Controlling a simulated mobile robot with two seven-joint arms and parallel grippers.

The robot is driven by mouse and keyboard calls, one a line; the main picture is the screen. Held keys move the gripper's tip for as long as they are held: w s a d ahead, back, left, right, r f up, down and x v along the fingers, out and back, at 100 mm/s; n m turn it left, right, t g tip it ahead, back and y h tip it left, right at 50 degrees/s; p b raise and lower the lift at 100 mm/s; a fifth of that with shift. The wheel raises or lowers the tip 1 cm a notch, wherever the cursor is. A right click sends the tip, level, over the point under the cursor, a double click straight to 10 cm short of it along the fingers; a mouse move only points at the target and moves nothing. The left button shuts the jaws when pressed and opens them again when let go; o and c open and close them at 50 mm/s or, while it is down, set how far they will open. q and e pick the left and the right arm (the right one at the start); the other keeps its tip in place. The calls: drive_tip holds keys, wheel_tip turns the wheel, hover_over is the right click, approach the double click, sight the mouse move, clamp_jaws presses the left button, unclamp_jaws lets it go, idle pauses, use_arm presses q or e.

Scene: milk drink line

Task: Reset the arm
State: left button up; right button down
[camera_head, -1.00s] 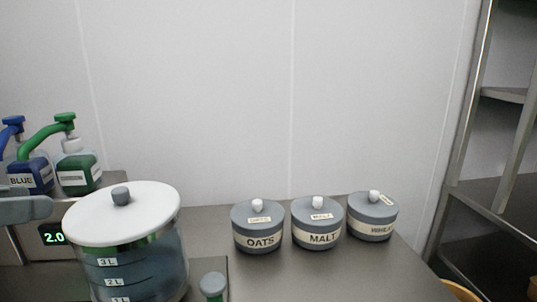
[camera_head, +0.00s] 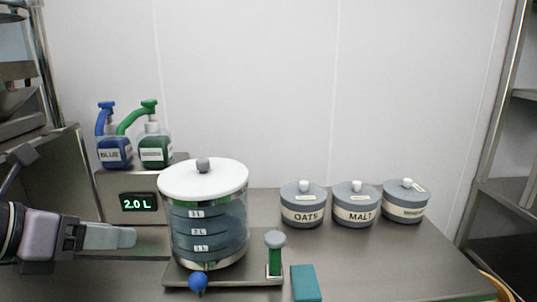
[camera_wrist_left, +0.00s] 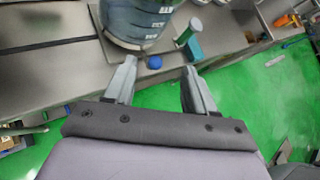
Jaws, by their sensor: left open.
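My left gripper (camera_head: 122,238) comes in from the left in the head view, to the left of the clear tank. In the left wrist view its two fingers (camera_wrist_left: 158,82) are apart with nothing between them. The tank (camera_head: 207,232) has a white lid with a grey knob, level marks, and a blue knob (camera_head: 198,281) at its front base. The tank also shows beyond the fingers in the left wrist view (camera_wrist_left: 135,22). My right gripper is in neither view.
A green-stemmed lever (camera_head: 275,254) and a teal block (camera_head: 305,283) stand right of the tank. Jars of oats (camera_head: 303,205), malt (camera_head: 354,205) and a third (camera_head: 405,202) stand behind. Blue (camera_head: 114,152) and green (camera_head: 155,150) pump bottles stand above the 2.0 L display (camera_head: 137,205).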

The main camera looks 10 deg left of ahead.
use_arm(q)
drive_tip(key=s+d+f+n+g, duration=0.1)
drive_tip(key=d+f+n, duration=0.4)
drive_tip(key=f+n, duration=0.4)
drive_tip(key=s+d+f+n+g, duration=0.1)
drive_tip(key=d+f+n+g, duration=0.1)
drive_tip(key=d+f+n, duration=0.65)
drive_tip(key=s+a+f+n+g+y, duration=0.2)
drive_tip(key=s+a+f+n, duration=0.1)
drive_tip(key=s+f+n, duration=0.5)
drive_tip(key=s+a+f+n+g+y, duration=0.25)
drive_tip(key=s+a+f+n, duration=0.2)
drive_tip(key=f+n, duration=0.4)
drive_tip(key=w+d+f+n+t+h+p, duration=0.1)
drive_tip(key=w+d+f+t+p, duration=0.1)
drive_tip(key=w+f+t, duration=0.3)
drive_tip(key=shift+w+d+t+h+p, duration=0.35)
drive_tip(key=shift+d+t, duration=0.35)
drive_tip(key=shift+t, duration=0.55)
